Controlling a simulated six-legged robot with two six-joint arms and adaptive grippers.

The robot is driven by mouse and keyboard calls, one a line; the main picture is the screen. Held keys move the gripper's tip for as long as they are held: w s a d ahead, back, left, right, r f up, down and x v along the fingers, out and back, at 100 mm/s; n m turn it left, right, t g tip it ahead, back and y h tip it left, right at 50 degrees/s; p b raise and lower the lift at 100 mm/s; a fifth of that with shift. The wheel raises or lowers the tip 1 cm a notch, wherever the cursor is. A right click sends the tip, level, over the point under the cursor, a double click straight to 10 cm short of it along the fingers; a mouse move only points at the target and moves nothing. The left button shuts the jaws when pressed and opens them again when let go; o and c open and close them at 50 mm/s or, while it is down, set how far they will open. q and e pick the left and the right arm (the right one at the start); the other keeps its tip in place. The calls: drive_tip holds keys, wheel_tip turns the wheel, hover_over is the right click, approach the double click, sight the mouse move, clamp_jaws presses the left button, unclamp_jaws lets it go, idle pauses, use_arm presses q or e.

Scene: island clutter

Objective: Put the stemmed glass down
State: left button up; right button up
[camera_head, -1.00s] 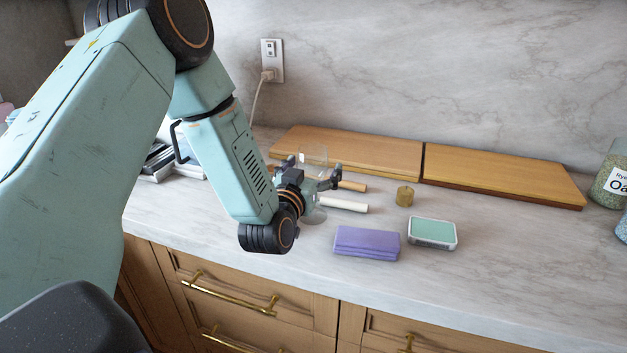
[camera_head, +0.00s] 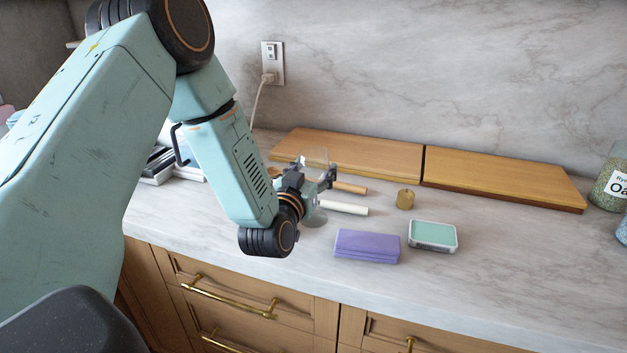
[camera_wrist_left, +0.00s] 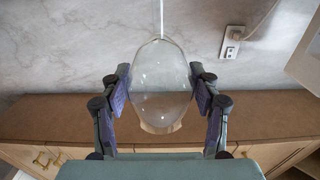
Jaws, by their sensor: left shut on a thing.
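The clear stemmed glass (camera_head: 318,159) is upright in my left gripper (camera_head: 314,182), above or on the marble counter (camera_head: 480,265). Its round foot (camera_head: 313,218) shows below the gripper, close to the counter; I cannot tell whether it touches. In the left wrist view the glass bowl (camera_wrist_left: 160,85) sits between the two finger pads of the left gripper (camera_wrist_left: 161,92), which is shut on it. My right gripper is not in view.
Behind the glass lie two wooden boards (camera_head: 350,155) along the wall. Jars (camera_head: 610,178) stand far right.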

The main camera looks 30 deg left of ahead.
use_arm(q)
wheel_tip(320, 180, up, 10)
drive_tip(key=p, duration=0.1)
drive_tip(key=shift+p, duration=0.35)
drive_tip(key=shift+f, duration=0.1)
